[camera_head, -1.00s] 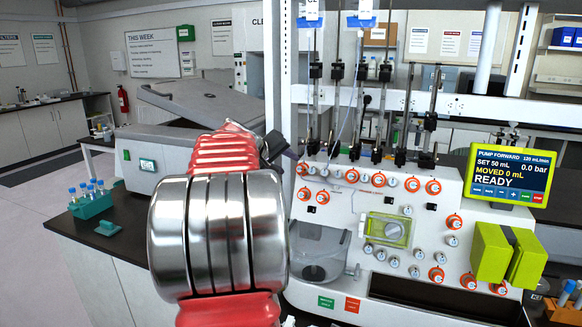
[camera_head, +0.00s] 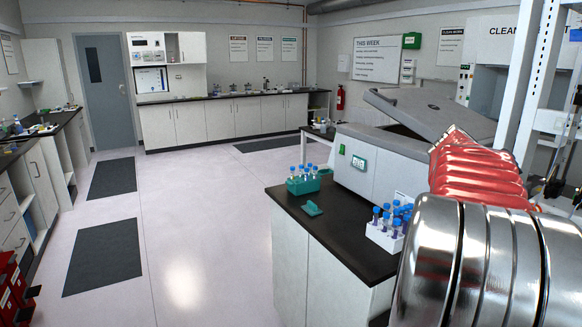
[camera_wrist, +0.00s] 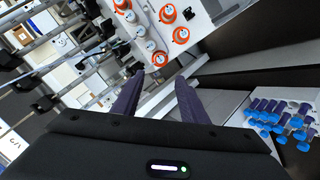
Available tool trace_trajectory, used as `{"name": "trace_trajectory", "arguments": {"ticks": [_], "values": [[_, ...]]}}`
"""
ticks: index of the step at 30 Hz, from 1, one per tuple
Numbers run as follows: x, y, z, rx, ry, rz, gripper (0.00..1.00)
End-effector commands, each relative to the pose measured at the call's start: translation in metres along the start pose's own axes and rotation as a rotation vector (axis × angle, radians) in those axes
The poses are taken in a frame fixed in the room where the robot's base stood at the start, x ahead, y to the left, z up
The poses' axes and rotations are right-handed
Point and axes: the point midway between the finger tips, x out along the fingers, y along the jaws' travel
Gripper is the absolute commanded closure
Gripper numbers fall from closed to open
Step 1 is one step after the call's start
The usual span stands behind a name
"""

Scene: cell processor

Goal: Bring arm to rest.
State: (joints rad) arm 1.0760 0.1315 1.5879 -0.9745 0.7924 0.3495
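My arm (camera_head: 480,250), with red ribbed sleeve and shiny metal bands, fills the lower right of the head view. My gripper is hidden there. In the wrist view, my gripper (camera_wrist: 160,80) shows two dark fingers standing apart, with nothing between them. Beyond the fingers is the white valve panel (camera_wrist: 193,28) with orange-ringed knobs, tilted in the picture. I cannot tell the distance to it.
A black-topped bench (camera_head: 345,232) holds a teal tube rack (camera_head: 303,186), a white rack (camera_head: 385,237) of blue-capped tubes and a grey machine (camera_head: 385,165) with its lid raised. Blue-capped tubes (camera_wrist: 285,118) also show in the wrist view. Open floor (camera_head: 200,225) lies left.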

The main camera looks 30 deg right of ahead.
Motion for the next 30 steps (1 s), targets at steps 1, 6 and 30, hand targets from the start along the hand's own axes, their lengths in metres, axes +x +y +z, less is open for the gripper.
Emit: {"name": "trace_trajectory", "arguments": {"ticks": [1, 6, 30], "values": [[0.0, 0.0, 0.0, 0.0, 0.0, 0.0, 0.6], [0.0, 0.0, 0.0, -0.006, 0.0, 0.0, 0.6], [-0.136, -0.201, 0.135, -0.126, -0.159, -0.51, 0.6]]}}
